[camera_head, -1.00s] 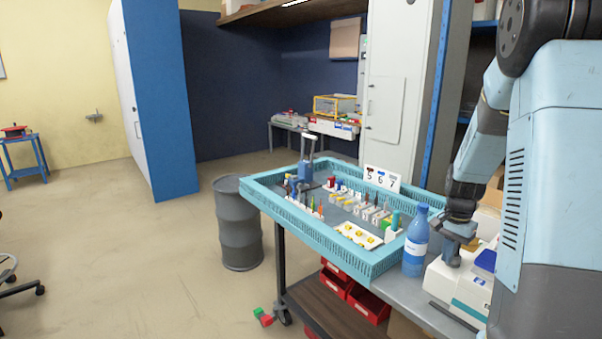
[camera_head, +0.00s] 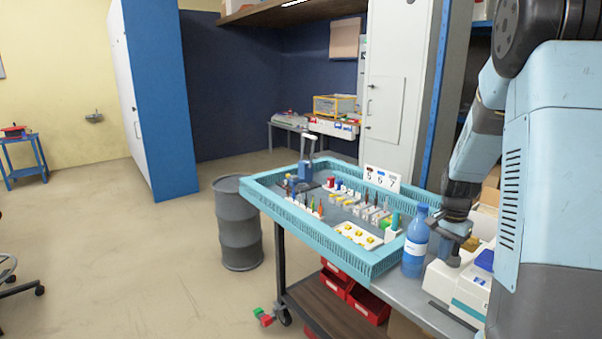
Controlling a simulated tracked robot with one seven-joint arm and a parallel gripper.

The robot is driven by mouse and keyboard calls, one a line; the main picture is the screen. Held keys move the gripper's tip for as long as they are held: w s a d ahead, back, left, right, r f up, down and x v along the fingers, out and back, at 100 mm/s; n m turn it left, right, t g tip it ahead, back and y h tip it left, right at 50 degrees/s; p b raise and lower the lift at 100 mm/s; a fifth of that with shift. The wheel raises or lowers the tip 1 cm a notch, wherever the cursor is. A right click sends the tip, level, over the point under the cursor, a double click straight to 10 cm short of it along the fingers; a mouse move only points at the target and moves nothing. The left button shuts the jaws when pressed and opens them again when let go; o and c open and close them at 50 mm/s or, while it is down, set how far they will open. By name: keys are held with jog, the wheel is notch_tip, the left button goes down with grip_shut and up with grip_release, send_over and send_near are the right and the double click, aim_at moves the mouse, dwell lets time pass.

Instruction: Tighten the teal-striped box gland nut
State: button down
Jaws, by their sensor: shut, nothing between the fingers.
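A white box (camera_head: 442,281) stands at the right end of the bench, partly behind my body. It has a blue patch on top and a bluish-teal marking low on its front. I cannot tell for sure that it is the teal-striped box. The gland nut is too small or hidden to make out.
A blue bottle (camera_head: 415,243) stands close left of my gripper. A grey drum (camera_head: 239,225) stands left of the bench. Red bins (camera_head: 368,304) sit below.

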notch_tip(320, 180, up, 6)
jog(key=shift+a, duration=0.15)
dwell(0.6)
